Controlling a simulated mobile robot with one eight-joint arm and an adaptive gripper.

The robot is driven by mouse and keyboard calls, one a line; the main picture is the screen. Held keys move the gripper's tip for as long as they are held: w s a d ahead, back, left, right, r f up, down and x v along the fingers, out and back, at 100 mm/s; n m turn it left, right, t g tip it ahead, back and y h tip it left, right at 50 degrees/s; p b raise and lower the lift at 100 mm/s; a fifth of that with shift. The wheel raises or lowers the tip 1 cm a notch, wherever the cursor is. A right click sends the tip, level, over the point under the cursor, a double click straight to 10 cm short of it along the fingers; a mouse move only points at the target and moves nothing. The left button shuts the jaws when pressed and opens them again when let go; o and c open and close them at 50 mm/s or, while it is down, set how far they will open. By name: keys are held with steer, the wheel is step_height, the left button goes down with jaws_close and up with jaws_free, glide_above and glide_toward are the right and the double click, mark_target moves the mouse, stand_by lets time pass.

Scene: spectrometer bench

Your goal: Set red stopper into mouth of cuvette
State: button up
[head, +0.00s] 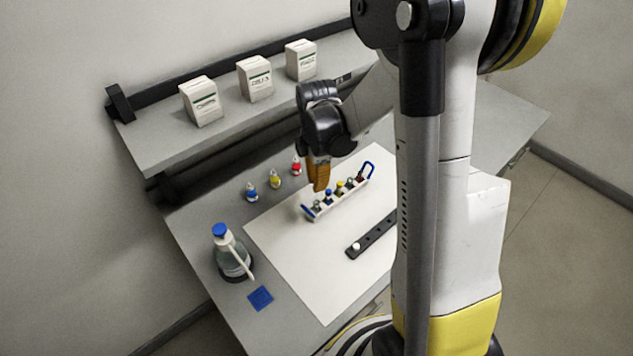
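A small red-topped piece (296,166) stands on the grey bench at the back, just left of my gripper; it looks like the red stopper or a small vial with a red top. A white rack (312,213) with blue ends holds several small cuvettes with coloured tops, among them a yellow top (340,186) and a dark red one near the right end (360,179). My gripper (319,188), with orange-brown fingers, points down over the rack's left part. Its fingers look close together, but whether anything is between them is too small to tell. It hides part of the rack.
Yellow-topped (275,180) and blue-topped (251,191) pieces stand left of the red one. A shelf (150,150) with three boxes overhangs behind.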

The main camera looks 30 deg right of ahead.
steer(key=shift+f+b, duration=2.15)
steer(key=shift+f, duration=0.3)
steer(key=shift+f, duration=0.15)
steer(key=shift+f+b, duration=0.85)
steer(key=shift+b, duration=0.05)
steer(key=shift+f, duration=0.1)
steer(key=o, duration=0.7)
steer(key=shift+o, duration=0.2)
step_height(320, 180, up, 12)
steer(key=shift+r, duration=0.1)
